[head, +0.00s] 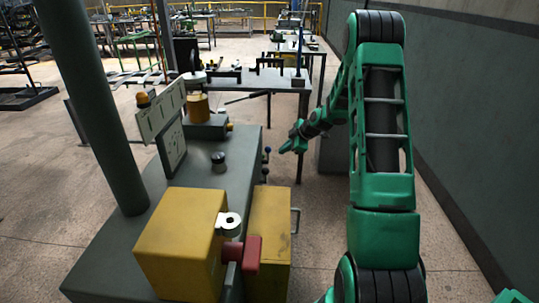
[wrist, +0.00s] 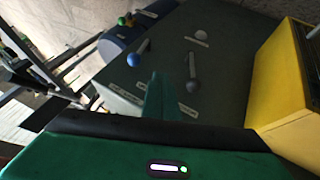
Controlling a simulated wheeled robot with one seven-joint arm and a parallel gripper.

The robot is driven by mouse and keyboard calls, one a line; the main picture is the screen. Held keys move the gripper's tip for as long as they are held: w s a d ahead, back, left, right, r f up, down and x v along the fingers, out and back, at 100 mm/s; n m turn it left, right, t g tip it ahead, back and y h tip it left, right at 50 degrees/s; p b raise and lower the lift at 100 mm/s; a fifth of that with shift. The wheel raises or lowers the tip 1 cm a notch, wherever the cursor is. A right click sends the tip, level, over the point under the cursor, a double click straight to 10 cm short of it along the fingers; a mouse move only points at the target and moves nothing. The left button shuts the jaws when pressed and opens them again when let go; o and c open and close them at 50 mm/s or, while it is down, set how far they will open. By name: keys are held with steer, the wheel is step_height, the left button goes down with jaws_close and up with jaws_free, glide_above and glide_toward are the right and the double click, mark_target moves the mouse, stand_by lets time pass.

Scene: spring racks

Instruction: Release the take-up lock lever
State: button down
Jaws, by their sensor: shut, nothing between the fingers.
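Several ball-ended levers stick out of the side of the grey-green machine bench (head: 240,165). In the head view a blue-knobbed lever (head: 267,150) and a dark-knobbed lever (head: 265,171) sit just left of my gripper (head: 284,149). In the wrist view the blue-knobbed lever (wrist: 136,58) is left of my shut green fingers (wrist: 157,92), and a dark-knobbed lever (wrist: 193,80) is right of them. Small white labels (wrist: 187,110) lie by the levers, too small to read, so I cannot tell which is the take-up lock lever. My fingers appear apart from both levers and are empty.
A yellow box (head: 270,235) with a side handle stands at the near end of the bench, beside a red block (head: 252,252). A green-knobbed lever (wrist: 122,21) shows farther off. A worktable (head: 290,84) stands beyond.

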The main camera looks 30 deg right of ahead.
steer(key=w+f, duration=0.7)
steer(key=w, duration=0.2)
steer(key=shift+w+a, duration=0.15)
steer(key=shift+w, duration=0.2)
stand_by(0.3)
